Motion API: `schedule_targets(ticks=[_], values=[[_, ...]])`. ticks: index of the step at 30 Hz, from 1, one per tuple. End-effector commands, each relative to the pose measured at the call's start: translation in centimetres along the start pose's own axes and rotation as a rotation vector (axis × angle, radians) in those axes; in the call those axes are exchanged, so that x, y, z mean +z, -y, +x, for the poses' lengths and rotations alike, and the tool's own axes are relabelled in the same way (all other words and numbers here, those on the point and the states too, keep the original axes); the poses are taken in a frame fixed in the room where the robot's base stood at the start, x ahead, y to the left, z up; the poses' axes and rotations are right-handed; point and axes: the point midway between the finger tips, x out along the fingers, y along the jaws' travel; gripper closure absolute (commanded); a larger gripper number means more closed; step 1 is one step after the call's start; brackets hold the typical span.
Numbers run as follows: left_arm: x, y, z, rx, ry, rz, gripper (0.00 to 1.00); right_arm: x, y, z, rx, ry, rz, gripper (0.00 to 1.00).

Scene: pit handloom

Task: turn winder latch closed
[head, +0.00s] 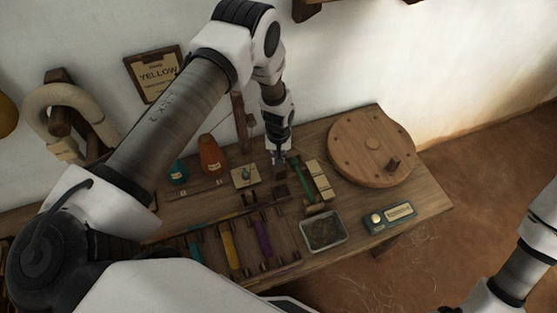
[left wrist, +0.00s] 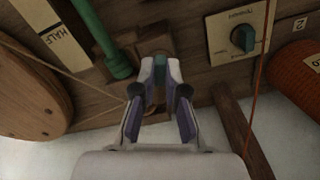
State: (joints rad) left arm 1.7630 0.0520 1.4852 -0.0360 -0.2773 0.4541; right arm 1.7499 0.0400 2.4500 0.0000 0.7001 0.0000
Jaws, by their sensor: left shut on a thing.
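My left gripper (head: 279,158) reaches down to the wooden bench, between a small plate with a teal knob and a green rod.
The teal knob (left wrist: 243,39) and green rod (left wrist: 102,40) flank the gripper closely. A round wooden wheel (head: 360,150) lies at the bench's right end. A tray (head: 325,231) and a small labelled box (head: 390,217) sit near the front edge. Colored spools (head: 230,248) lie front left.

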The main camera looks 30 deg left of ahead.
Motion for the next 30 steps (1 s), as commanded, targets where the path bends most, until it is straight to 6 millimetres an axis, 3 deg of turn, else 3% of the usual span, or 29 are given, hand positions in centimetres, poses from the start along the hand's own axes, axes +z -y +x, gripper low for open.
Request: schedule_targets(ticks=[1, 9, 30], values=[[0.1, 0.1, 0.7, -0.001, 0.002, 0.04, 1.0, 0.0, 0.0, 0.9, 0.0, 0.0, 0.0, 0.28], [0.1, 0.1, 0.6, -0.001, 0.003, 0.298, 1.0, 0.0, 0.0, 2.7, 0.0, 0.0, 0.0, 0.28], [0.2, 0.1, 0.5, 0.0, 0.004, 0.949, 1.0, 0.0, 0.0, 6.0, 0.0, 0.0, 0.0, 0.28]])
